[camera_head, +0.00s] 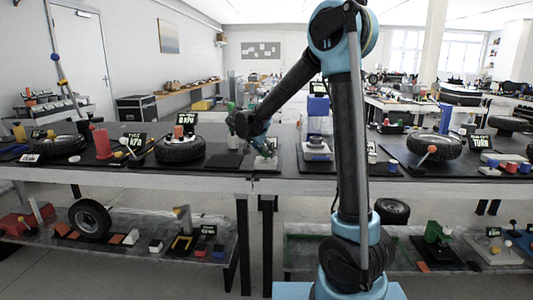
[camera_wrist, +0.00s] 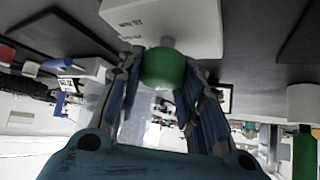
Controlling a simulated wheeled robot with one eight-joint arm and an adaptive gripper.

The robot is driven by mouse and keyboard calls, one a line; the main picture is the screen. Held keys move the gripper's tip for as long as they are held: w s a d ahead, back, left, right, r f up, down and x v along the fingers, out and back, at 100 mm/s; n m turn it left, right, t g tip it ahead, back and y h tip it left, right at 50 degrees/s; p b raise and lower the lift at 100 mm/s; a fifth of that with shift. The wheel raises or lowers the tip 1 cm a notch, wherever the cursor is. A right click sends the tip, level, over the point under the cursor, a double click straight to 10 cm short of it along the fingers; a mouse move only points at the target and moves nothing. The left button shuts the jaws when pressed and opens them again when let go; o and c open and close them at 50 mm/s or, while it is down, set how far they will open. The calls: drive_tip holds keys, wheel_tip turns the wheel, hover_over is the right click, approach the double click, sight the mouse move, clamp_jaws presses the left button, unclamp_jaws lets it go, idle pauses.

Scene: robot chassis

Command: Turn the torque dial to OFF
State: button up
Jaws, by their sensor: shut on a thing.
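My gripper (camera_wrist: 163,66) is shut on a round green knob (camera_wrist: 160,70) in the wrist view. A short grey stem joins the knob to a white box (camera_wrist: 190,22) with small dark lettering that I cannot read clearly. I cannot tell from the lettering whether this is the torque dial or where it points. In the head view my gripper (camera_head: 262,146) is low over the workbench, at a white base (camera_head: 265,164) near the front edge. The knob is hidden there behind my gripper.
A tyre (camera_head: 180,149) lies left on the bench and another tyre (camera_head: 435,147) right. A blue block stands on a white stand (camera_head: 318,152) just right of my gripper. A green and white post (camera_wrist: 304,135) is at the right in the wrist view.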

drive_tip(key=n+y, duration=0.1)
drive_tip(key=n, duration=0.1)
drive_tip(key=n+t+y, duration=0.1)
drive_tip(key=n+y, duration=0.1)
drive_tip(key=shift+t, duration=0.3)
drive_tip(key=shift+w+a+n+y, duration=0.1)
drive_tip(key=shift+n+y, duration=1.6)
drive_tip(key=shift+n, duration=0.7)
drive_tip(key=o, duration=1.1)
drive_tip(key=shift+c, duration=0.2)
drive_tip(key=v, duration=1.1)
drive_tip(key=shift+s+d+r, duration=0.2)
drive_tip(key=shift+s+d, duration=0.05)
drive_tip(key=shift+s, duration=0.1)
